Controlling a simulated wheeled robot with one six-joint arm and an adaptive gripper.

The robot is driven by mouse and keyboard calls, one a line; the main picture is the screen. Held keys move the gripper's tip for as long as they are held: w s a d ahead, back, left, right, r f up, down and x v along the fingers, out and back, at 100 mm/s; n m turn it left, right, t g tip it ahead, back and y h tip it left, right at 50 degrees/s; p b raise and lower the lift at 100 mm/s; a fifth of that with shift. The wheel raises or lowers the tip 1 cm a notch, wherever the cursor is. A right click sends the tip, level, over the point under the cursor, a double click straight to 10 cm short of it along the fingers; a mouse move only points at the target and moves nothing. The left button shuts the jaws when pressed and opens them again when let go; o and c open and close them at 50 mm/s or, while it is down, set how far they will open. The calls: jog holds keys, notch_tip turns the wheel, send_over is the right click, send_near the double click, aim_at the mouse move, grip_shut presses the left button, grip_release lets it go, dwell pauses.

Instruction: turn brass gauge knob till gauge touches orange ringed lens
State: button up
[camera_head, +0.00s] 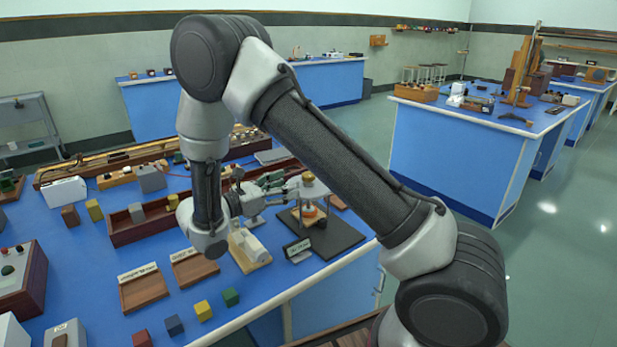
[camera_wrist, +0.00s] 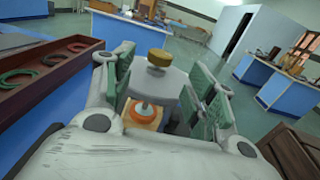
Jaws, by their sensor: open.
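The brass knob (camera_head: 308,177) sits on top of a pale grey gauge above a dark mat (camera_head: 345,240). In the wrist view the knob (camera_wrist: 160,57) is centred just beyond my fingers, with the grey gauge body (camera_wrist: 165,80) below it. The orange ringed lens (camera_wrist: 143,111) shows under the gauge; in the head view the orange lens (camera_head: 309,211) is partly hidden by the gauge. Whether gauge and lens touch I cannot tell. My gripper (camera_head: 288,184) is level and open, its green-padded fingers to either side of the knob's line in the wrist view (camera_wrist: 155,75).
A small labelled sign (camera_head: 297,250) stands in front of the mat. A wooden block with a pale cylinder (camera_head: 250,248) lies below my gripper. Wooden trays (camera_head: 145,290) and coloured cubes (camera_head: 203,310) are at the left front. A red tray with rings (camera_wrist: 45,75) is at left in the wrist view.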

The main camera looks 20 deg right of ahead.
jog(key=x, duration=0.8)
jog(key=shift+d, duration=0.25)
